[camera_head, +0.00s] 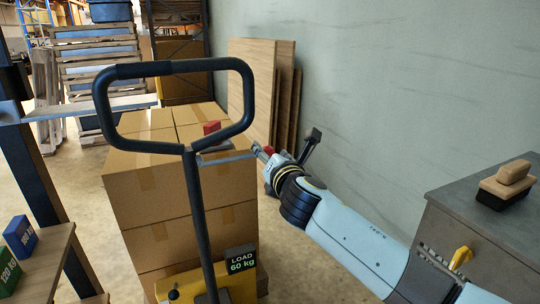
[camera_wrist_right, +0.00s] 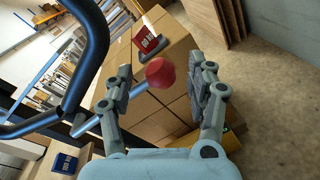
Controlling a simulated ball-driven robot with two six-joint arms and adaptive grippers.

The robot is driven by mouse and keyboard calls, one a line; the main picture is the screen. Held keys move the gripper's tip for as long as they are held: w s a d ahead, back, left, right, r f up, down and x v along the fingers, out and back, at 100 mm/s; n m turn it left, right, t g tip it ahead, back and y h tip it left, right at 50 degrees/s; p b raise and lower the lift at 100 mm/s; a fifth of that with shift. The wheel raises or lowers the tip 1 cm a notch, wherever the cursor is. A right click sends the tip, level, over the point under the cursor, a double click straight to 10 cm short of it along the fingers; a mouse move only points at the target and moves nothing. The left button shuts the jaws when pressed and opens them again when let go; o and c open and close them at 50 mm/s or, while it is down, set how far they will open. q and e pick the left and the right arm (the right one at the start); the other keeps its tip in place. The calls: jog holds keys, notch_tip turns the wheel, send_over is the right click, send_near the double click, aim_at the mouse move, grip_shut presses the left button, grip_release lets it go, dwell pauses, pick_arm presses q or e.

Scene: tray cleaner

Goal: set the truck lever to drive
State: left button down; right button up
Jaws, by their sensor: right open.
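The pallet truck's black loop handle (camera_head: 187,147) stands at the centre of the head view, and its grey lever rod (camera_head: 230,157) sticks out to the right below the loop. In the right wrist view the rod (camera_wrist_right: 97,123) ends in a red ball knob (camera_wrist_right: 160,74). My right gripper (camera_head: 263,156) is at the rod's right end, in front of the wall. In the wrist view my right gripper (camera_wrist_right: 165,90) is open, with the knob showing between its fingers; contact cannot be told. My left gripper is not in view.
Stacked cartons (camera_head: 150,177) stand behind the handle, with a red block (camera_head: 211,128) on top. A load sign (camera_head: 241,260) reads 60 kg. A grey cabinet (camera_head: 470,195) with a brush (camera_head: 508,182) is at right. A wooden table (camera_head: 45,262) with weights is at left.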

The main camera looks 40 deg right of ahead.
jog(key=v, duration=1.2)
